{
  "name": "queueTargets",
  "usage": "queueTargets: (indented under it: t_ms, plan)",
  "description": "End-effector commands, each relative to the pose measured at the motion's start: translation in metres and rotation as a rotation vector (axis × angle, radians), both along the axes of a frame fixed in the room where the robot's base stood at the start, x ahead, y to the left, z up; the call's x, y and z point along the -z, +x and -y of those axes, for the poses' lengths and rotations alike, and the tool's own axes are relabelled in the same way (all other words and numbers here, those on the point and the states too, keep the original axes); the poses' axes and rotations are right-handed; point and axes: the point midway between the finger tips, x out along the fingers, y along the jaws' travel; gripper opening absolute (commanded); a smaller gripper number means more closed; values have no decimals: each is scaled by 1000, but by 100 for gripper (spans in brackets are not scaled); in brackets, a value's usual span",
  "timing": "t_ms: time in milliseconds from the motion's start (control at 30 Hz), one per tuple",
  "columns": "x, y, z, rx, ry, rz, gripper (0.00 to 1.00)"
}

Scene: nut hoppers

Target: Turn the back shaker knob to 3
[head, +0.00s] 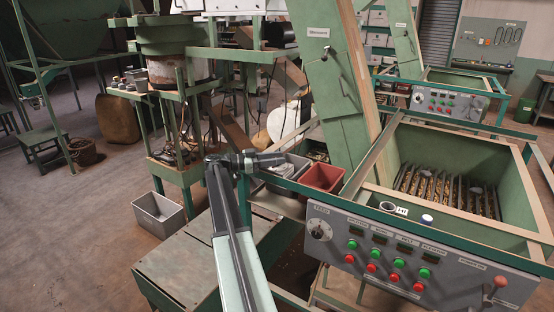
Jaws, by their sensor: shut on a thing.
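The back shaker is a green hopper with a grey control panel (450,104) at the upper right. Its round knob (418,97) sits at the panel's left end, too small for me to read its setting. My gripper (274,159) is near the picture's middle, at the end of my raised arm, pointing right. It is well to the left of and below that knob in the picture. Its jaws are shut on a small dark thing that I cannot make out. A nearer shaker has its own panel (400,258) with a larger dial knob (320,229) at its left end.
A red bin (321,178) and a grey bin (287,171) stand beside my gripper. A green chute (340,120) rises behind them. Open floor lies at left.

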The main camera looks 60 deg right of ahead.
Motion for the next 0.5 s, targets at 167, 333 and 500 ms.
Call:
queueTargets:
  t_ms: [167,333,500]
  plan:
    - [-1,1,1,50,-1,-1,0]
    - [-1,1,1,69,-1,-1,0]
    - [-1,0,0,73,-2,-2,0]
